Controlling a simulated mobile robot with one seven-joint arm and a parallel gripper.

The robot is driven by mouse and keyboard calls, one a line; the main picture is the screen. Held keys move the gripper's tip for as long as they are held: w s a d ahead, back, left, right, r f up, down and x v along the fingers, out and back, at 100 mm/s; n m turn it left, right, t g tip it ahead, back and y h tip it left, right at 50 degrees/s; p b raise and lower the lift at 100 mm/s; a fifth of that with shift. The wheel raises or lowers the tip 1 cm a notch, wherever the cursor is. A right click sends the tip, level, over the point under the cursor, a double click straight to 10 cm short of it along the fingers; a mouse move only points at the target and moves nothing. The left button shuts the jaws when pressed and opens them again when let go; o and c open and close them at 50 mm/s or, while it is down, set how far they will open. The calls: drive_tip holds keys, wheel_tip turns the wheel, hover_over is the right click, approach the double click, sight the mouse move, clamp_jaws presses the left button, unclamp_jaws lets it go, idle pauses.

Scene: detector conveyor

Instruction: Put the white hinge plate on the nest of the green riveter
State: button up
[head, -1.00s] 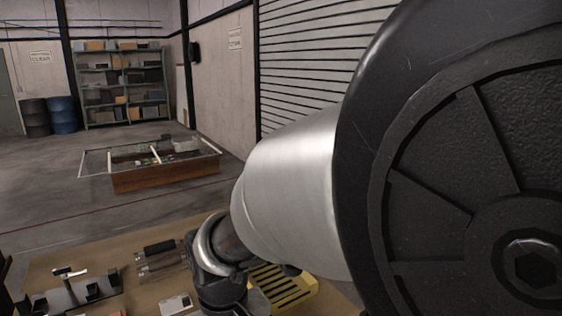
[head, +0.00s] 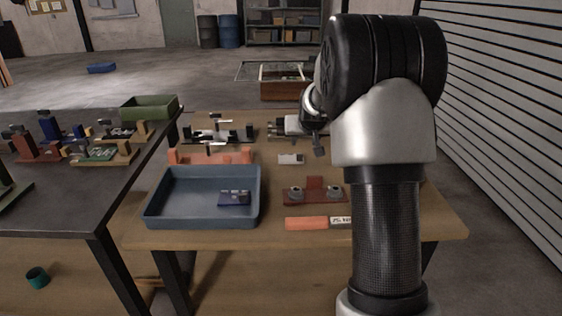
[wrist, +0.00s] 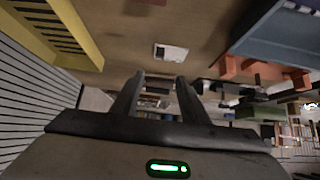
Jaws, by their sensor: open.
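The white hinge plate seems to be the small pale plate (head: 290,158) lying flat on the wooden table; it also shows in the wrist view (wrist: 171,52), beyond the fingertips. My gripper (wrist: 160,80) is open and empty, apart from the plate. In the head view my gripper is small and dark, right of the plate and partly lost against my arm. A fixture with a green base (head: 103,153) stands on the dark table at left. Another dark green piece (head: 10,192) is cut by the left edge. I cannot tell which is the green riveter or make out its nest.
A blue tray (head: 160,222) holding a dark blue part stands on the wooden table. An orange block fixture (head: 185,157) and a red-brown fixture (head: 315,196) are near the plate. A yellow slotted object (wrist: 88,50) shows in the wrist view. A green bin (head: 150,107) stands behind.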

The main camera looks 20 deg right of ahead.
drive_tip(key=b, duration=0.2)
approach(300, 155)
drive_tip(key=x, duration=0.3)
drive_tip(key=shift+w, duration=0.35)
drive_tip(key=shift+b+x, duration=0.55)
drive_tip(key=shift+x, duration=2.2)
drive_tip(key=shift+s+f, duration=0.1)
drive_tip(key=shift+s, duration=0.1)
drive_tip(key=shift+c, duration=0.2)
clamp_jaws()
